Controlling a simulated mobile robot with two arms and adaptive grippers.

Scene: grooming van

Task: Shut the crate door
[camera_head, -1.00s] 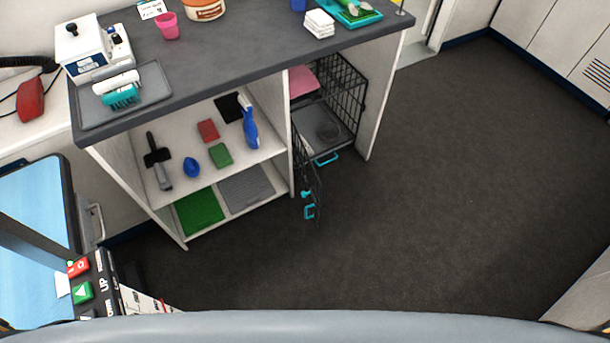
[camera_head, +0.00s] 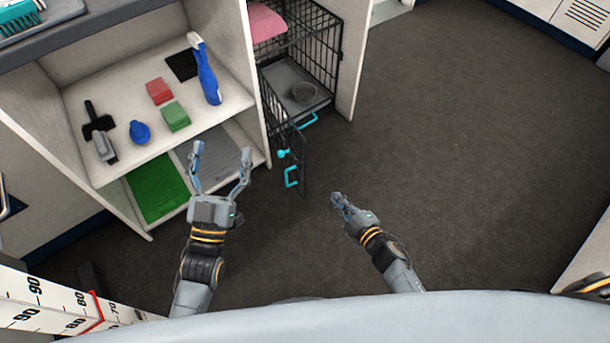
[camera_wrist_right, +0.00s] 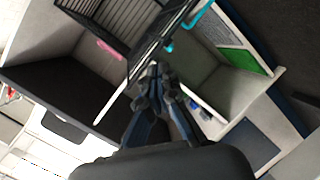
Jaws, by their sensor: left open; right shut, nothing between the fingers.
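The black wire crate (camera_head: 312,50) stands in the right bay of the cabinet. Its wire door (camera_head: 288,138) stands open, swung out toward me at the bay's left side, with a turquoise latch (camera_head: 284,154) and a turquoise handle (camera_head: 291,177). My left gripper (camera_head: 220,165) is open and empty, left of the door, in front of the lower shelf. My right gripper (camera_head: 338,200) is shut and empty, a little right of the door and apart from it. In the right wrist view, the shut fingers (camera_wrist_right: 156,80) show close in front of the door's dark wire and turquoise parts.
The cabinet shelf (camera_head: 120,168) holds a blue spray bottle (camera_head: 208,75), sponges and brushes. A green mat (camera_head: 158,187) and a grey mat lie below. The dark floor (camera_head: 450,130) to the right is clear.

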